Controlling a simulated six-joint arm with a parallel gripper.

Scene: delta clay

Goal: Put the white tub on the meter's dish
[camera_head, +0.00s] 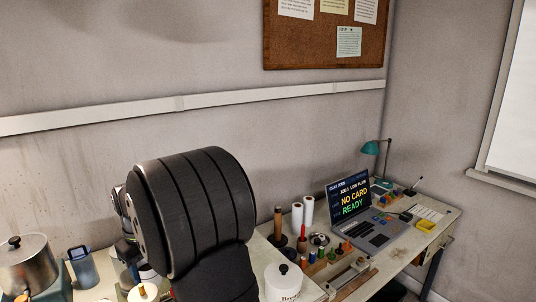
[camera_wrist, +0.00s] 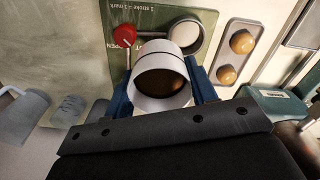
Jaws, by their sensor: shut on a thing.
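In the wrist view, my gripper (camera_wrist: 160,88) has its blue fingers on both sides of the white tub (camera_wrist: 158,66) and is shut on it. The tub is a white cylinder with a thin dark line around it. Its open end faces the camera and shows a brown inside. Just past the tub is a green panel (camera_wrist: 152,14) with a red knob (camera_wrist: 124,35) and a pale round dish (camera_wrist: 185,35). I cannot tell whether the tub touches the panel. In the head view, my dark arm hides the gripper and the tub.
The wrist view shows two orange rounds (camera_wrist: 242,42) in a holder, a green box (camera_wrist: 268,103) at right and a grey jug (camera_wrist: 22,108) at left. The head view shows a metal pot (camera_head: 25,264), a lidded white jar (camera_head: 283,282), several spools and a laptop (camera_head: 350,198).

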